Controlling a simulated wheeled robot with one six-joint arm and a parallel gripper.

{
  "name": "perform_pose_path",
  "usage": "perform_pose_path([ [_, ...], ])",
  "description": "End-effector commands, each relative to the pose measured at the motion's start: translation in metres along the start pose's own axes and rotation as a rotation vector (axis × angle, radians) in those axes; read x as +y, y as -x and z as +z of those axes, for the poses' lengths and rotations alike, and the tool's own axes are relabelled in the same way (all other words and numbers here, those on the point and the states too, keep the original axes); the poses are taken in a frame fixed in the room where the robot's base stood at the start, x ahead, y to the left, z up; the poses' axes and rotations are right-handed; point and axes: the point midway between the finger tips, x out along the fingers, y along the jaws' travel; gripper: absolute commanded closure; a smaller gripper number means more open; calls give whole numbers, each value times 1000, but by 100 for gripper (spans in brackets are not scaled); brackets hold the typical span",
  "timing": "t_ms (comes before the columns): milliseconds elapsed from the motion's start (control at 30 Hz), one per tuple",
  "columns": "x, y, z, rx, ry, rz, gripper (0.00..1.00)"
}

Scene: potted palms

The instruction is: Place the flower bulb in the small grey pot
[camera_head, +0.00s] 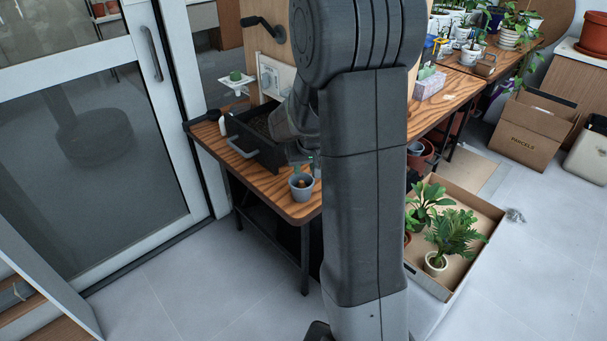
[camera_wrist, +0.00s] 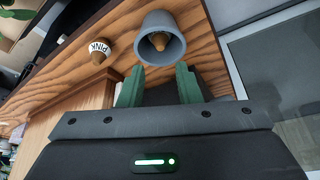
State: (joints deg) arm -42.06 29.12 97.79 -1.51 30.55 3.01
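The small grey pot (camera_head: 301,194) stands upright at the near corner of the wooden table in the head view. In the wrist view the grey pot (camera_wrist: 160,20) is just beyond my fingertips, and a brown bulb (camera_wrist: 160,41) sits inside it. Another brown bulb (camera_wrist: 98,57) with a white band reading "PINK" is on the wood to the left of the pot. My gripper (camera_wrist: 160,74) has its two green fingers apart with nothing between them. It is close to the pot's open end. In the head view my arm largely hides my gripper and the second bulb.
A black tray (camera_head: 240,127) of dark soil lies on the table (camera_head: 283,192) behind the pot. A cardboard tray (camera_head: 484,236) with potted palms (camera_head: 455,232) is on the floor at right. Floor in front is clear.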

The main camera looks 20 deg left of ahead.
Motion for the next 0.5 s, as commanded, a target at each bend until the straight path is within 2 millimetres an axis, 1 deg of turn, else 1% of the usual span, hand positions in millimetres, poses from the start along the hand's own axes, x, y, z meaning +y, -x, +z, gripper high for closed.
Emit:
perform_pose_path([
  [33,0,10,0,2,0,0,69],
  [200,0,30,0,1,0,0,69],
  [333,0,38,0,0,0,0,69],
  [500,0,40,0,-1,0,0,69],
])
